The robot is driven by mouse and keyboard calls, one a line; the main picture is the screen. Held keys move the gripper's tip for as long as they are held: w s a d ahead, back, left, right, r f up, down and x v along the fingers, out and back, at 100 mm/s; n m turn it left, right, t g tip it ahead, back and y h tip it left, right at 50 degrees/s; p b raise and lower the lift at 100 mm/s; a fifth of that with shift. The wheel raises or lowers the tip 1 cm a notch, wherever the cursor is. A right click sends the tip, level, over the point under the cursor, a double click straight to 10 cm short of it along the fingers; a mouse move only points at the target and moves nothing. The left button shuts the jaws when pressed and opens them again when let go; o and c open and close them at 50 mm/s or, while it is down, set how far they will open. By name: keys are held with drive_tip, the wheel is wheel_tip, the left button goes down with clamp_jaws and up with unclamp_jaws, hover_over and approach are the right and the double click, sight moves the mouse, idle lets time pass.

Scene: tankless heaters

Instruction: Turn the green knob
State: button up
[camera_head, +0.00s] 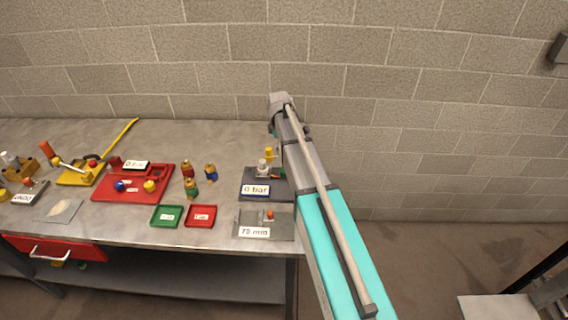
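No green knob can be made out with certainty. A small upright piece with a green body (192,188) stands on the grey table (225,145), beside a red one (189,168) and a blue one (210,172); they are too small to tell what they are. My arm reaches in from the bottom right over the table's right end. My gripper (276,130) seems to be below the wrist, just behind a grey block labelled "0 bar" (282,188) with a yellow-topped fitting (269,154). My arm mostly hides the gripper, and its fingers cannot be made out.
A grey plate labelled "78 mm" (243,220) lies at the front right. Small green (155,223) and red (190,222) trays, a red board (105,192) and yellow-handled parts (69,178) lie further left. A brick wall (210,45) stands behind; open floor (425,255) is to the right.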

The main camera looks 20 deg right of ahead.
drive_tip(key=shift+d+r+m+y, duration=0.3)
drive_tip(key=shift+d+r+y, duration=0.05)
drive_tip(key=shift+r+y, duration=0.1)
drive_tip(key=shift+f, duration=0.15)
wheel_tip(320, 180, down, 14)
drive_tip(key=b, duration=1.3)
drive_tip(key=shift+r, duration=0.2)
drive_tip(key=shift+b, duration=0.3)
drive_tip(key=c, duration=1.1)
drive_tip(key=shift+c, duration=0.2)
